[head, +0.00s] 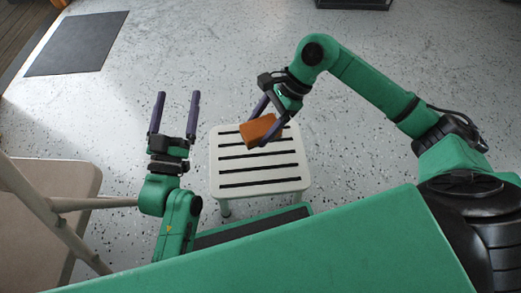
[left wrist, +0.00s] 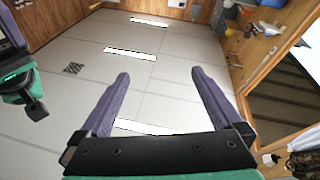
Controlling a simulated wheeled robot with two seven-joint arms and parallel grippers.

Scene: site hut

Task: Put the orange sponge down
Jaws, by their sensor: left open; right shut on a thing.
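The orange sponge (head: 260,130) is held between the fingers of my right gripper (head: 270,120). In the head view it appears over the back part of a white step stool (head: 258,180) with black strips on its top. I cannot tell whether the sponge touches the stool. My left gripper (head: 175,115) is open and empty, left of the stool, with its fingers pointing away from me. Its two purple fingers also show in the left wrist view (left wrist: 160,95), with nothing between them.
A folding chair (head: 50,205) stands at the left. A dark mat (head: 77,43) lies on the speckled floor at the back left. A dark-framed object (head: 353,4) is at the top edge. The floor behind the stool is clear.

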